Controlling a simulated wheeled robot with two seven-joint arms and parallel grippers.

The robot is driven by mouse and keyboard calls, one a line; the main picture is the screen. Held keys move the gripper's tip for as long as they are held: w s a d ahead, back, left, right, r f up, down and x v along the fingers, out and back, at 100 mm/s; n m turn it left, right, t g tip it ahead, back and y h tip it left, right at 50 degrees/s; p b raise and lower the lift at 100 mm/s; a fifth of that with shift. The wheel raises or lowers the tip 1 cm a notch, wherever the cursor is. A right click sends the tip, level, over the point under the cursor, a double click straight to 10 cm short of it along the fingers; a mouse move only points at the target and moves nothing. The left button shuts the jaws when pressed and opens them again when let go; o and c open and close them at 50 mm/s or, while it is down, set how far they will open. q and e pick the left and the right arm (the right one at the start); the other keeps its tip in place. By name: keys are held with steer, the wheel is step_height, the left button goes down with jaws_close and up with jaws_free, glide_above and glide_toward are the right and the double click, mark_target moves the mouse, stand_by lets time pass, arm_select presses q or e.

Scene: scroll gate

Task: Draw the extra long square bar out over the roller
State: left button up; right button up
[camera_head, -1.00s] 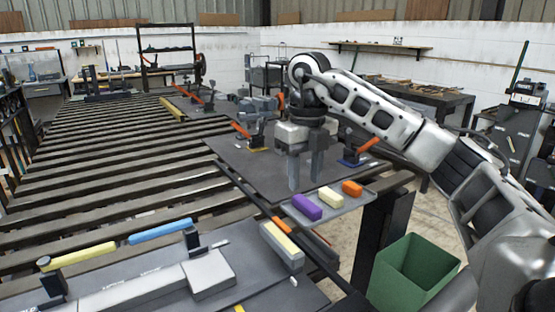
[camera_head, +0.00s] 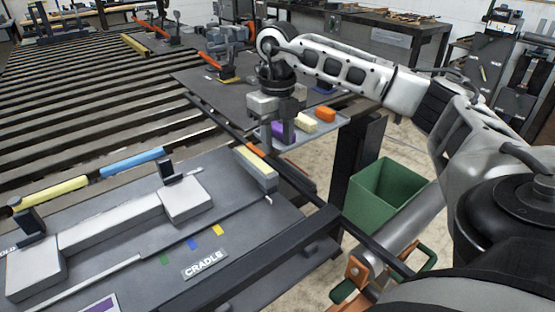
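My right gripper (camera_head: 278,136) is lowered at the small grey tray (camera_head: 300,142), its fingers spread at the purple block (camera_head: 283,132). They seem to stand on either side of it; I cannot tell whether they touch it. A cream block (camera_head: 303,122) and an orange block (camera_head: 325,115) lie beside it on the tray. A long dark bar with a yellow section (camera_head: 48,195) and a blue section (camera_head: 132,161) runs along the left; I cannot tell whether it is the extra long square bar. My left gripper is not in view.
A grey board marked CRADLE (camera_head: 205,263) fills the lower left, with a pale stepped fixture (camera_head: 110,232) on it. A cream-topped block (camera_head: 258,168) sits at its far edge. A green bin (camera_head: 385,190) stands at right. Slatted rails (camera_head: 90,100) lie behind.

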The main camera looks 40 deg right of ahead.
mark_target(277, 167)
step_height(277, 167, down, 6)
steer(key=shift+f, duration=0.1)
stand_by(0.4)
jaws_close()
stand_by(1.2)
